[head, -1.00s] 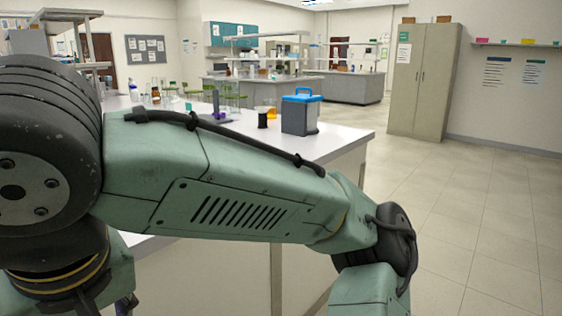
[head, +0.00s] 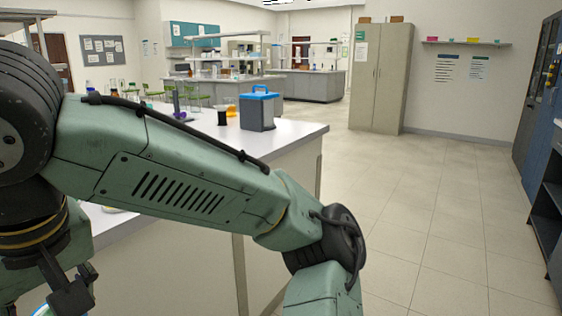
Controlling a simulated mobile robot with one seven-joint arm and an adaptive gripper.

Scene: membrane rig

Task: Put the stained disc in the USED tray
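I cannot make out the stained disc or the USED tray in the head view. My gripper (head: 72,291) shows partly at the lower left as dark linkages, cut by the bottom edge of the picture. Whether its fingers are open or shut does not show. A small pale blue and white curved edge (head: 40,302) shows just left of it, too little to identify. My green arm covers much of the near bench.
The white-topped bench (head: 300,130) bears a blue-lidded grey box (head: 258,108), a black spool-like item (head: 221,116) and glassware. A tall cabinet (head: 380,78) stands at the back. A dark blue cabinet (head: 538,110) stands at the right edge. The tiled floor between is clear.

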